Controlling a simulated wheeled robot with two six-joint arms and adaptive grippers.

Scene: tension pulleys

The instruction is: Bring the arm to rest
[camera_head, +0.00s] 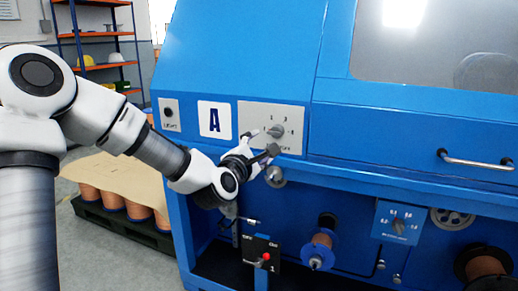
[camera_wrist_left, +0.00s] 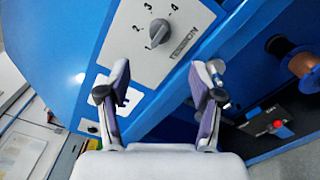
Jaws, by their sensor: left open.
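My left arm (camera_head: 165,155) comes in from the left in the head view and reaches toward the front of a blue machine (camera_head: 230,60). My left gripper (camera_head: 263,145) is open, just below and in front of a grey rotary knob (camera_head: 277,131) on a plate with numbers. In the left wrist view the two fingers (camera_wrist_left: 160,95) stand apart with nothing between them. The knob (camera_wrist_left: 159,31) shows above and beyond the fingertips, apart from them. My right gripper is not in view.
A lower panel holds a red-tipped switch (camera_head: 265,257). A copper spool (camera_head: 320,245) and a second blue dial plate (camera_head: 398,222) sit to its right. A drawer-like handle (camera_head: 477,162) sticks out at right. Copper spools (camera_head: 110,199) on a pallet stand behind my arm at left.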

